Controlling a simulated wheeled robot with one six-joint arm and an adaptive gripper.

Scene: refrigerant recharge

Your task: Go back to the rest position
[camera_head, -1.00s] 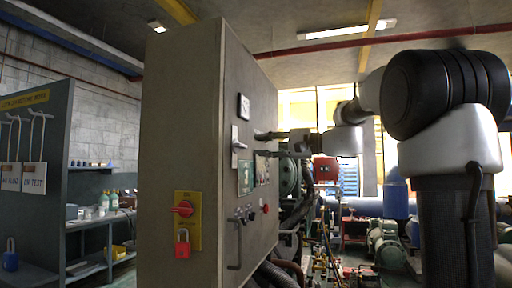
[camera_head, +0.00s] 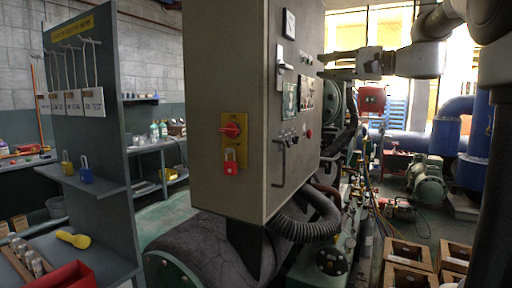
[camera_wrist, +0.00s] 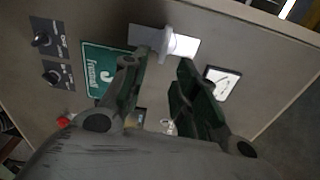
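My gripper (camera_head: 322,65) is open and empty at the right side of the grey electrical cabinet (camera_head: 226,75). In the wrist view my gripper (camera_wrist: 165,72) shows its two dark fingers apart, pointing at the cabinet door. The door's silver handle (camera_wrist: 165,42) lies beyond the fingertips, and I cannot tell how large the gap is.
A lockout board (camera_head: 88,60) with hooks, tags and padlocks stands at the left. A red tray (camera_head: 68,276) lies below it. A corrugated hose (camera_head: 305,228) and machinery lie under the cabinet. Wooden crates (camera_head: 408,254) stand at the lower right.

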